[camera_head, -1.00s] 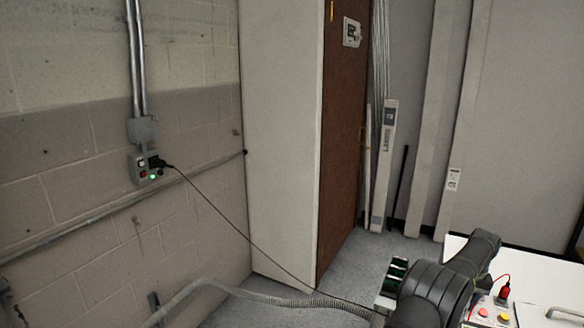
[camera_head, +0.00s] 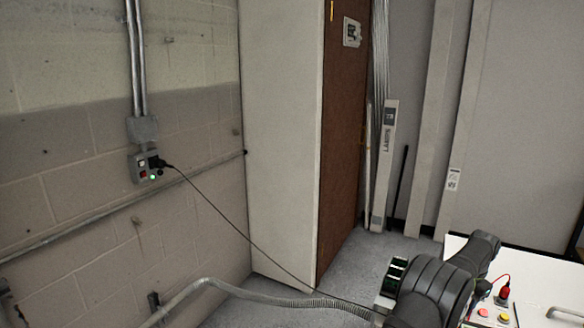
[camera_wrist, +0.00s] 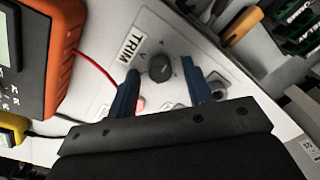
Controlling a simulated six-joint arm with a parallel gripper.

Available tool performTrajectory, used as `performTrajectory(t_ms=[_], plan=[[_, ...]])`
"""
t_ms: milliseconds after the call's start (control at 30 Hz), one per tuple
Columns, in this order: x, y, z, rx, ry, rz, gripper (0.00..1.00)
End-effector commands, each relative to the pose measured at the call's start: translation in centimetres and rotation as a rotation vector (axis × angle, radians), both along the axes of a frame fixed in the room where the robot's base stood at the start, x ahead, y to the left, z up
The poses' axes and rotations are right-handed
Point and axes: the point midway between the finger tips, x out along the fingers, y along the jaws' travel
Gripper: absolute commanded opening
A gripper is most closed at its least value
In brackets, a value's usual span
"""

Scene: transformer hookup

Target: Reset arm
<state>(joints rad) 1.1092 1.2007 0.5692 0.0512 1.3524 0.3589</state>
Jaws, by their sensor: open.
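My gripper (camera_wrist: 168,95) is open in the wrist view, with its two blue fingers apart. Between and just beyond the fingertips is a black knob (camera_wrist: 160,67) on a light panel (camera_wrist: 108,72) marked TRIM. I cannot tell how far the tips are from the panel. Nothing is seen held between the fingers. In the head view the dark arm is mine at the lower right, and the gripper itself is hidden there.
An orange-cased meter (camera_wrist: 62,45) and a red lead (camera_wrist: 95,68) lie left of the knob. Green boards (camera_wrist: 298,18) are at the upper right. The head view shows a wall box (camera_head: 146,167) with a black cable (camera_head: 225,218), and a white table (camera_head: 535,275).

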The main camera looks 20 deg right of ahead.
Motion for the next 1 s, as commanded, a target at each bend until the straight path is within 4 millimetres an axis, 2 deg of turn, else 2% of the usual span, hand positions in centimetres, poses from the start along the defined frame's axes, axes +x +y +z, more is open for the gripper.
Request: performTrajectory(t_ms=[700, 1000], plan=[[0.02, 0.10, 0.03, -0.001, 0.000, -0.546, 0.46], [0.03, 0.15, 0.00, -0.001, 0.001, -0.661, 0.46]])
